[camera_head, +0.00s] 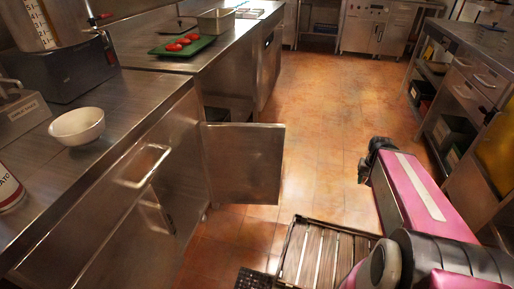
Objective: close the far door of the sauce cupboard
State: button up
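A steel cupboard (120,225) runs along the left under a steel worktop. Its far door (243,165) stands wide open, sticking out to the right into the aisle. The left edge of this door meets the far end of the cupboard front, and its right edge is free. The nearer part of the front looks shut and has a bar handle (143,166). My gripper (373,158), dark and small at the far end of my pink arm, is over the floor to the right of the open door, apart from it. Its fingers are not clear, and I see nothing in it.
A white bowl (77,126) stands on the worktop, and a green tray (183,46) with red food lies farther back. A slatted rack or crate (325,255) is low in front. Tiled floor (320,120) is clear beyond the door. A shelved counter (470,75) lines the right.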

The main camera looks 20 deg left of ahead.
aim_at(243, 161)
jog(key=i, duration=2.35)
jog(key=i+l+u, duration=0.1)
jog(key=i, duration=1.05)
jog(key=u, duration=0.45)
jog(key=i+u, duration=0.1)
jog(key=u, duration=0.3)
jog(key=l+u, duration=0.1)
jog(key=u, duration=0.35)
jog(key=i+l+u, duration=0.1)
jog(key=u, duration=3.15)
